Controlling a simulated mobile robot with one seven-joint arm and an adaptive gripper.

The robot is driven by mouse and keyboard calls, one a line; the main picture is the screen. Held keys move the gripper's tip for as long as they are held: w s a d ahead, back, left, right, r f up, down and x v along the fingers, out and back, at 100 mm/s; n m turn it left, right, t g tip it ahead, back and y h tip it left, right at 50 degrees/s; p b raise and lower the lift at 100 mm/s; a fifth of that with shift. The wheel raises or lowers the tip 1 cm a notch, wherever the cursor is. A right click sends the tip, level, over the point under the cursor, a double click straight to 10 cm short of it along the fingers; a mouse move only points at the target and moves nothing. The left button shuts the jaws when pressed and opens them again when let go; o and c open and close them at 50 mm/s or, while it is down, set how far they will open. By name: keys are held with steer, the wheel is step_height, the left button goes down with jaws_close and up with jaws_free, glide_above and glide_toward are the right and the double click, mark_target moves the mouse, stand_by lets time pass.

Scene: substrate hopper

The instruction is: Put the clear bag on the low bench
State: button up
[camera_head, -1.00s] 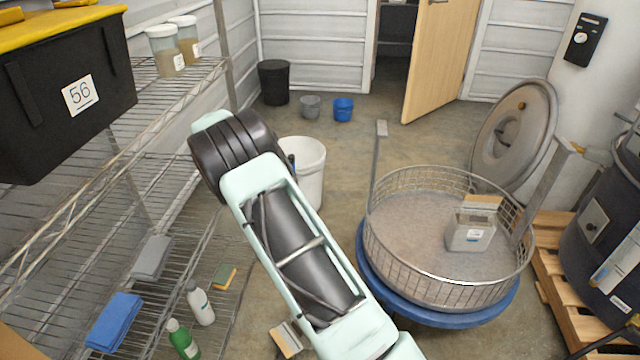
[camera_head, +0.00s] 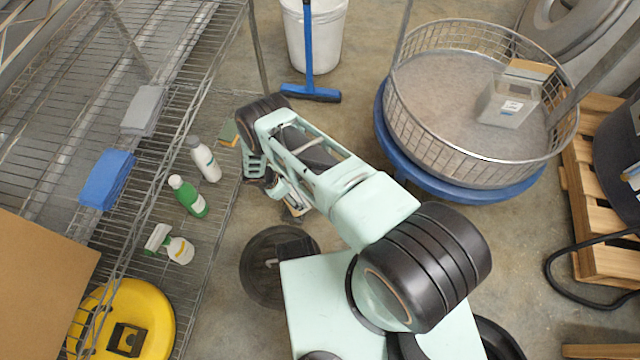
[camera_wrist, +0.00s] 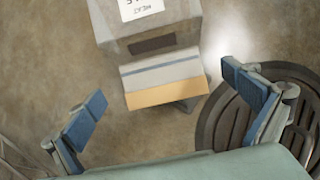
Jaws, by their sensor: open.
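A translucent grey bag (camera_wrist: 150,25) with a white label, a dark patch and a tan-edged folded top lies on the floor in the wrist view. I take it for the clear bag. My gripper (camera_wrist: 165,85) is open above it, with the fingers apart on either side of the folded top and nothing held. In the head view my gripper (camera_head: 262,175) points down beside the wire shelf, and my arm hides most of that bag. A similar labelled bag (camera_head: 508,104) stands in the round wire basket (camera_head: 440,135). I cannot make out the low bench for certain.
The wire shelf (camera_head: 150,215) on the left holds bottles and blue and grey cloths. A dark round base (camera_head: 258,275) is on the floor near my gripper. A white bucket (camera_head: 318,40) and blue squeegee (camera_head: 310,92) stand behind. A wooden pallet (camera_head: 590,205) is right.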

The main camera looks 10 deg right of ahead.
mark_target(301, 194)
steer(key=b+x, duration=0.3)
steer(key=x, duration=0.6)
steer(key=shift+w+d+b, duration=0.1)
steer(key=shift+w+b, duration=0.1)
steer(key=shift+b, duration=0.2)
steer(key=shift+r, duration=0.1)
steer(key=shift+c, duration=0.3)
steer(key=c, duration=1.5)
steer(key=shift+w+r, duration=0.1)
steer(key=shift+w, duration=0.05)
steer(key=shift+c, duration=0.8)
steer(key=shift+r, duration=0.1)
